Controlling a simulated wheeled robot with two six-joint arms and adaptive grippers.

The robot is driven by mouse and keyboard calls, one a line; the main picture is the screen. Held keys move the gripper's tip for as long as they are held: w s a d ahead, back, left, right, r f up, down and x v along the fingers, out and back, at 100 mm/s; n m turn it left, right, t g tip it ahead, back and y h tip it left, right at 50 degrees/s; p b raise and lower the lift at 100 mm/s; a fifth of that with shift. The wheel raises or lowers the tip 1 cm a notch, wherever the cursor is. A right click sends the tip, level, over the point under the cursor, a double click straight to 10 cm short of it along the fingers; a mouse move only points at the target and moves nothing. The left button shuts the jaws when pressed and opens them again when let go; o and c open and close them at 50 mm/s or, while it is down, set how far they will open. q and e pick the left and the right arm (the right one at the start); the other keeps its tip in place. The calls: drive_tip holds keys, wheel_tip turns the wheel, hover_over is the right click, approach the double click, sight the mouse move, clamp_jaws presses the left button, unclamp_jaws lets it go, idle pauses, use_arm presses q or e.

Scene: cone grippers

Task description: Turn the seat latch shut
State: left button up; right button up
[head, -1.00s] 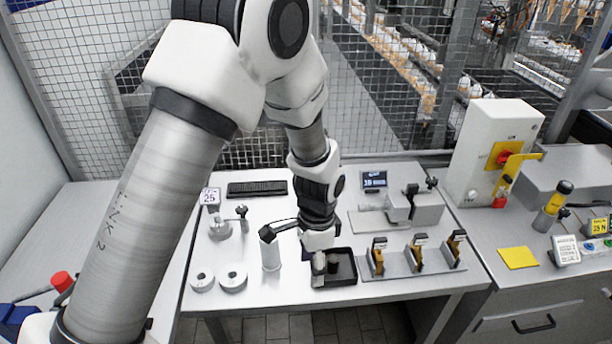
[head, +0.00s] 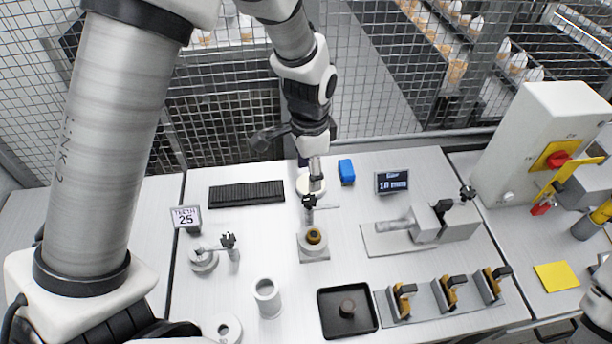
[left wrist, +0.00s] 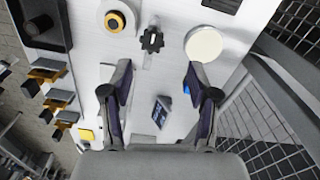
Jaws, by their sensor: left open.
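The seat (head: 313,246) is a pale round holder on a square base, with an amber and dark piece in its middle. A black star-shaped knob (head: 309,201) stands just behind it, apparently the latch handle. In the left wrist view the seat (left wrist: 116,20) is at the upper left, and the knob (left wrist: 152,40) lies ahead of the gap between my fingers. The finger pads (left wrist: 158,78) stand wide apart, not touching the knob. My right gripper is out of view.
A black tray (head: 326,297), a pale cylinder (head: 267,297) and a clamp fixture (head: 440,222) surround the seat. Wire mesh (head: 225,125) rises behind.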

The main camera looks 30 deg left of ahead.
sight(309, 200)
use_arm(q)
drive_tip(key=f, duration=0.1)
drive_tip(key=s+f, duration=0.1)
drive_tip(key=d+f, duration=0.1)
drive_tip(key=shift+s+f+p, duration=0.3)
drive_tip(key=shift+s+p, duration=0.05)
drive_tip(key=shift+p, duration=0.05)
drive_tip(key=f, duration=0.2)
drive_tip(key=w+f, duration=0.1)
drive_tip(key=shift+a+f, duration=0.3)
drive_tip(key=shift+s+d+r, duration=0.15)
drive_tip(key=shift+s+r, duration=0.1)
drive_tip(key=c, duration=0.4)
clamp_jaws()
